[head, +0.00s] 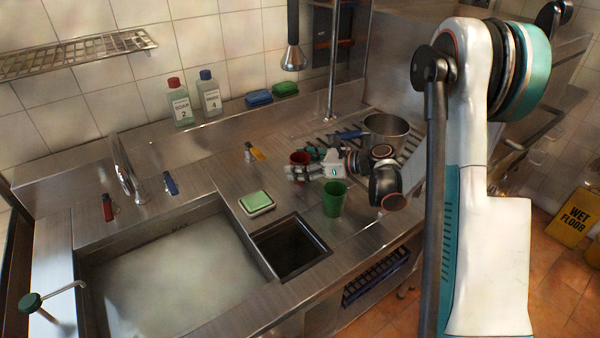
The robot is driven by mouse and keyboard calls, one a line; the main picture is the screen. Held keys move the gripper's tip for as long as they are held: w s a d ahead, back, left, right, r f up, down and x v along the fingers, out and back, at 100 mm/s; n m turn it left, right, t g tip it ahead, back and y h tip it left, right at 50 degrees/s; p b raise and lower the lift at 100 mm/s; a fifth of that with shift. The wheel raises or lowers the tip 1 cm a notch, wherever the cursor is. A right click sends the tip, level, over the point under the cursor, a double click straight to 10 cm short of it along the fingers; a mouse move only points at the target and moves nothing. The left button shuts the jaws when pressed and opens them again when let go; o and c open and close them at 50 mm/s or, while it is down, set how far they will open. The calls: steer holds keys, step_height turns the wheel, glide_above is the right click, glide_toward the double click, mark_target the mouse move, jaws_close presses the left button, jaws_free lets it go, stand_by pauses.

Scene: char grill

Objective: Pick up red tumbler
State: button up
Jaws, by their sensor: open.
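The red tumbler (300,158) stands on the steel counter, behind my gripper in the head view. Its rim and upper side show; its lower part is hidden by my gripper. My gripper (296,174) is open, low over the counter, with its fingers at the near side of the red tumbler. I cannot tell whether the fingers touch it or reach around it. A green tumbler (334,199) stands upright on the counter just in front of my gripper and wrist.
A square opening (290,247) and a water-filled sink (170,275) lie left and nearer. A green sponge (257,201) sits by the opening. A metal pot (386,132) stands on the drain rack at right. Two bottles (180,103) stand at the wall.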

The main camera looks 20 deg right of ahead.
steer(key=shift+c, duration=0.3)
steer(key=c, duration=1.1)
steer(key=shift+r, duration=0.15)
step_height(320, 180, up, 19)
steer(key=p, duration=0.6)
steer(key=shift+s+a+f+m+t+h+b, duration=0.1)
steer(key=shift+s+a+f+m+t+h, duration=0.05)
steer(key=shift+s+f+m+t+h, duration=0.9)
steer(key=shift+s+a+f+m+t+h+b, duration=0.2)
steer(key=shift+s+f+m+t+h, duration=0.4)
steer(key=shift+s+f+m+h, duration=0.65)
steer(key=shift+s+a+f+m+t+h+b, duration=0.15)
steer(key=shift+s+f+m+t+h, duration=0.75)
steer(key=shift+s+m+h, duration=0.45)
